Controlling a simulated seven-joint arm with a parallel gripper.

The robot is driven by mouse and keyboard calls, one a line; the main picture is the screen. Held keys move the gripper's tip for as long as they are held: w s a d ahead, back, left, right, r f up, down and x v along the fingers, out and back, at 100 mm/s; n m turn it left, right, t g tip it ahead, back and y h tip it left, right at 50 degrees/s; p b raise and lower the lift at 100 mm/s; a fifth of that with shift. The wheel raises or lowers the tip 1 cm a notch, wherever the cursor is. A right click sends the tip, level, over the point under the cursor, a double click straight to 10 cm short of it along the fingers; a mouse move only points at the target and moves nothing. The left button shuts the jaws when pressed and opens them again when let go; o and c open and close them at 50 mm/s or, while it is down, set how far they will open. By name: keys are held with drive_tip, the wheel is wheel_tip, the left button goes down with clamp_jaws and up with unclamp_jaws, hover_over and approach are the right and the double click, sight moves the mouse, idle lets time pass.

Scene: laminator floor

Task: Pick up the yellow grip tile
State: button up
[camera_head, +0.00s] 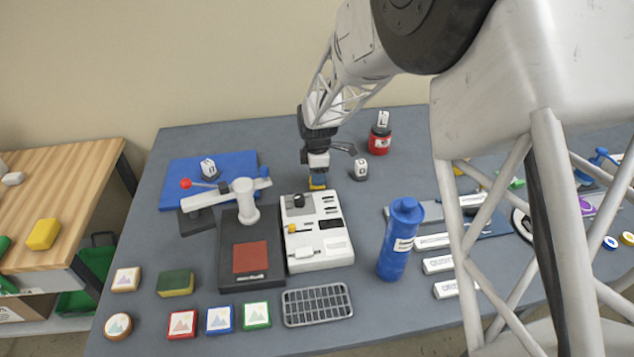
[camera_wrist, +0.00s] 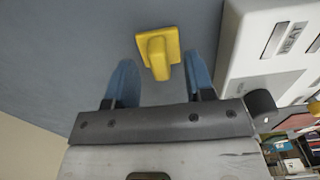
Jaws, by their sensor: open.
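The yellow grip tile (camera_wrist: 158,48) is a flat yellow square with a raised handle, lying on the grey table. In the wrist view its handle reaches into the gap between the two blue fingers of my gripper (camera_wrist: 160,62). The fingers are apart, one on each side of the handle, with visible space on both sides. In the head view my gripper (camera_head: 318,181) points down behind the white machine, and a little of the yellow tile (camera_head: 317,187) shows at its fingertips. Most of the tile is hidden there.
The white machine (camera_head: 318,248) stands close in front of my gripper; it also fills the right of the wrist view (camera_wrist: 245,45). A blue mat (camera_head: 180,172) lies left.

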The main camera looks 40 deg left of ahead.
drive_tip(key=shift+f, duration=1)
clamp_jaws()
